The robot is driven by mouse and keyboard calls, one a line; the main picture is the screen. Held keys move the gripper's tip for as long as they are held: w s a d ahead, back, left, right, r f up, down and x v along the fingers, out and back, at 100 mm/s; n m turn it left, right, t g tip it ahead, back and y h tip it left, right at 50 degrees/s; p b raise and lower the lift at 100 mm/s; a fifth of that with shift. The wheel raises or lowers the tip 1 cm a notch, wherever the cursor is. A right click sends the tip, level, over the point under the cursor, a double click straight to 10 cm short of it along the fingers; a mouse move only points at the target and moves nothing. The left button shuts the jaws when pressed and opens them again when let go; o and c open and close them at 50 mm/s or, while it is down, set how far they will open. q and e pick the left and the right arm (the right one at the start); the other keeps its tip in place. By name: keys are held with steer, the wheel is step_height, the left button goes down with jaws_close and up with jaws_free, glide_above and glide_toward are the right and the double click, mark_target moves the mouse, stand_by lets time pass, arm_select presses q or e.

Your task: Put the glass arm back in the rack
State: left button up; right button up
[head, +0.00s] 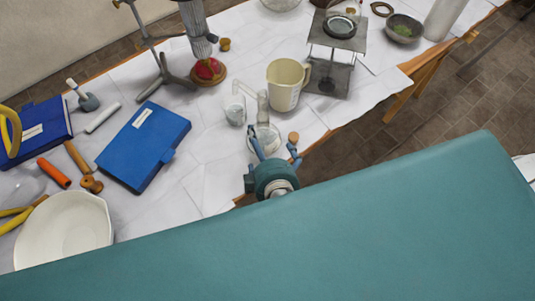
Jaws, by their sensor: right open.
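A clear, bent glass piece (262,106), which looks like the glass arm, stands upright near the table's front edge. I cannot make out which thing is the rack; a grey metal stand (160,55) with a clamp is at the back left. My left gripper is not in view.
A small glass beaker (236,112) and a cream jug (286,86) stand close by. A blue case (146,144) and a white bowl (62,232) are left. White paper between case and dish is clear.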

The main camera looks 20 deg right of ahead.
steer(key=shift+x, duration=1.6)
